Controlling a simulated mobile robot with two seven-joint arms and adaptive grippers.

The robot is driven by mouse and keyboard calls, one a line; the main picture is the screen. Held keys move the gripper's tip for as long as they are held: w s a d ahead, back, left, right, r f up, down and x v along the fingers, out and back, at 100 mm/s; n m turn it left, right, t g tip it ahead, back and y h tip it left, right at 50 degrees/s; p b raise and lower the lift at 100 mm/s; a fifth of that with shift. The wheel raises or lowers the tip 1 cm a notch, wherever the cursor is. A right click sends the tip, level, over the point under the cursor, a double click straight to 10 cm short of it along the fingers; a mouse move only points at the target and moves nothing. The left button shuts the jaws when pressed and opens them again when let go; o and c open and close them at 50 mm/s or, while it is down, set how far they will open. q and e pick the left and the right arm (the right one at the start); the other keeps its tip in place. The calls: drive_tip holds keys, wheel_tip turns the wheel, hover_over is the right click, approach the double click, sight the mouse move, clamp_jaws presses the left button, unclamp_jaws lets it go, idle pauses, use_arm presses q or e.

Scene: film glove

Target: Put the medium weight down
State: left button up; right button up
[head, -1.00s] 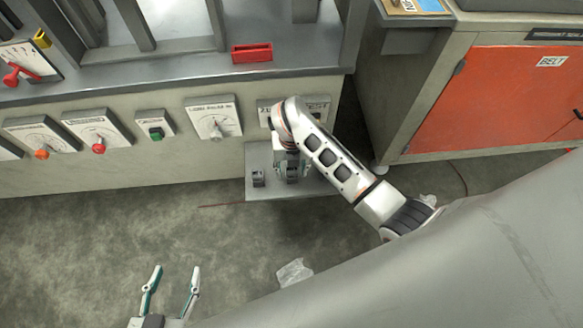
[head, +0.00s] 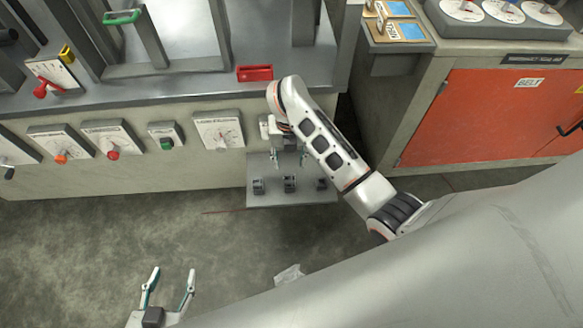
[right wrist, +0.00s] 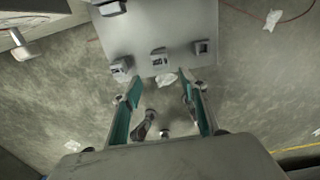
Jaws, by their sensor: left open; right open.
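Three small dark grey weights stand in a row on a grey shelf (head: 270,199) low on the machine's front: a left one (head: 258,186), a middle one (head: 290,183) and a right one (head: 321,184). The middle weight, apparently the medium one, also shows in the right wrist view (right wrist: 159,58), upright on the shelf. My right gripper (head: 288,163) is just above and behind the middle weight, open and empty. In the right wrist view its fingertips (right wrist: 160,80) are apart with nothing between them. My left gripper (head: 171,272) is open and empty above the floor.
The panel above the shelf carries dials and a green switch (head: 166,143). A red tray (head: 254,73) lies on the machine's ledge. An orange-doored cabinet (head: 490,110) stands at right. Crumpled plastic (head: 289,274) lies on the open floor.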

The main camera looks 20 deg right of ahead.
drive_tip(key=w+d+r+n+t+h, duration=0.15)
drive_tip(key=d+t+h, duration=0.45)
drive_tip(key=d, duration=1.1)
wheel_tip(320, 180, up, 13)
drive_tip(key=d+n+t+h, duration=0.3)
drive_tip(key=n+t+h, duration=0.2)
drive_tip(key=n+t, duration=0.5)
drive_tip(key=s+a+n+t+y, duration=0.1)
drive_tip(key=s+a+n+y, duration=0.3)
drive_tip(key=a+n+y, duration=0.55)
drive_tip(key=s+a+n+t+y, duration=0.1)
drive_tip(key=s+a+n+y, duration=0.4)
drive_tip(key=n, duration=0.7)
drive_tip(key=s+a+f+n+g+h, duration=0.1)
drive_tip(key=s+f+n+g, duration=0.6)
drive_tip(key=s+f+n, duration=0.4)
drive_tip(key=s+f, duration=0.3)
drive_tip(key=shift+s+a, duration=0.15)
drive_tip(key=shift+s, duration=0.05)
